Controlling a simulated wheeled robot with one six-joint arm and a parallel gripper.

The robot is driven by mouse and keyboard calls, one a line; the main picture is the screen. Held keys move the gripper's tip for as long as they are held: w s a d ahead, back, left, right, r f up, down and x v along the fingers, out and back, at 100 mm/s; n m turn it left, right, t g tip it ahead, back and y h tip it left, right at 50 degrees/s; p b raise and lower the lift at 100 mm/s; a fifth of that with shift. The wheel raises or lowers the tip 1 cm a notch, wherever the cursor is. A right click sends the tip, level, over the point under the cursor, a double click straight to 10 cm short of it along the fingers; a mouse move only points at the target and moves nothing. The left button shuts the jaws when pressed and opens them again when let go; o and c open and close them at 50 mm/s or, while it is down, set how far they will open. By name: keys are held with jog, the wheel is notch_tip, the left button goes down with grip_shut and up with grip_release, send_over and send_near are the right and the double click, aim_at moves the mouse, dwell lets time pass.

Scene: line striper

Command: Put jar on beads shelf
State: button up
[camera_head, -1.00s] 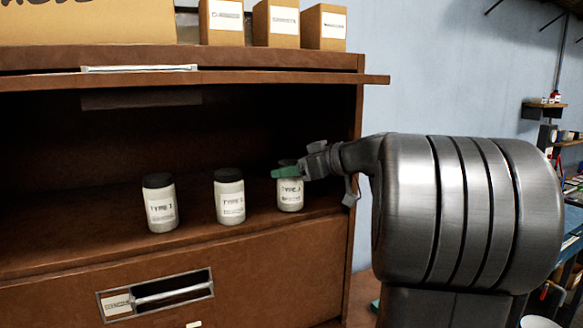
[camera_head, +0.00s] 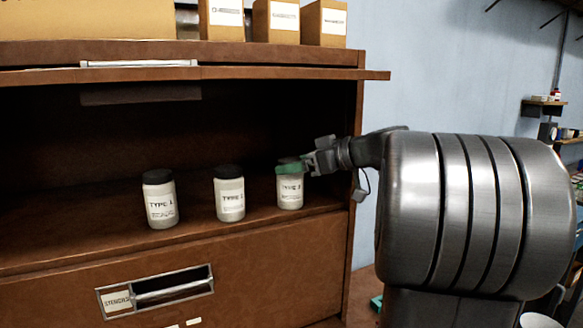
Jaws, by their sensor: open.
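The far finger is hidden, so I cannot tell whether both fingers touch the jar. I see no shelf label reading beads.
Cardboard boxes (camera_head: 275,22) stand on top of the cabinet. A flap edge (camera_head: 200,76) overhangs the shelf opening. A drawer with a metal handle (camera_head: 165,292) lies below. The shelf left of the jars is clear.

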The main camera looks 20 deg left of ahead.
jog(key=b+v, duration=0.1)
jog(key=v, duration=0.9)
jog(key=shift+c, duration=0.3)
